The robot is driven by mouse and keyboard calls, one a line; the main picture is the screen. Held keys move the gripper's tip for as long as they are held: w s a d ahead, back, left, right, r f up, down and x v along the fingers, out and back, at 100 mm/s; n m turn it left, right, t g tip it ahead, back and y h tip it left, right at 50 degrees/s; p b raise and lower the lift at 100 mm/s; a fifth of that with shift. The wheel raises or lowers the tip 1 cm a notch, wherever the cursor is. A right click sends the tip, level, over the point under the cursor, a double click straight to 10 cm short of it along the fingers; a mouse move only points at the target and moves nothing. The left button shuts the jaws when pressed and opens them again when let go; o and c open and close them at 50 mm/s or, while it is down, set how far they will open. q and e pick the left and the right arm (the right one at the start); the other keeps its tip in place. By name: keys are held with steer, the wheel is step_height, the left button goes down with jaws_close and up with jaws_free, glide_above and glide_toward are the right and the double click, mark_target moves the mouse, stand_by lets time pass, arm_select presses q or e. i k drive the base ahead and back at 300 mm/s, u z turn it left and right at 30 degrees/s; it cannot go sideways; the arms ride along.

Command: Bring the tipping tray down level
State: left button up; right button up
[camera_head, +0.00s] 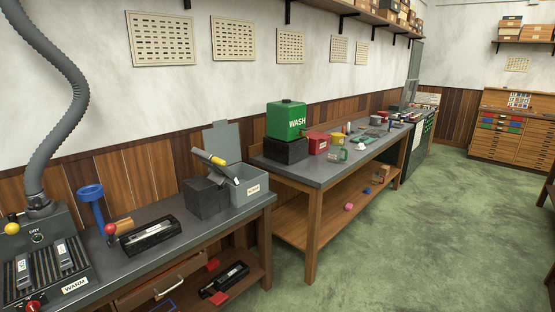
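No part is plainly marked as the tipping tray. A light tilted piece with a yellow end (211,158) rests slanting at the open grey labelled bin (250,190), beside a dark grey block (206,198); I cannot tell whether it is the tray. A long black tray-like holder (150,236) with a red ball knob (110,229) lies on the near bench and looks about level. Neither of my grippers is in view.
The near bench (235,213) also carries a blue funnel-like stand (91,205) and a machine labelled WARM (40,270) with a grey hose. A second bench (325,173) holds a green WASH tank (287,120) and a red box (318,143). Green floor (430,230) at right is open.

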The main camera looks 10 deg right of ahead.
mark_target(220, 175)
steer(key=z, duration=0.8)
steer(key=i, duration=1.45)
steer(key=u, duration=0.9)
steer(key=i, duration=0.65)
steer(key=u, duration=0.75)
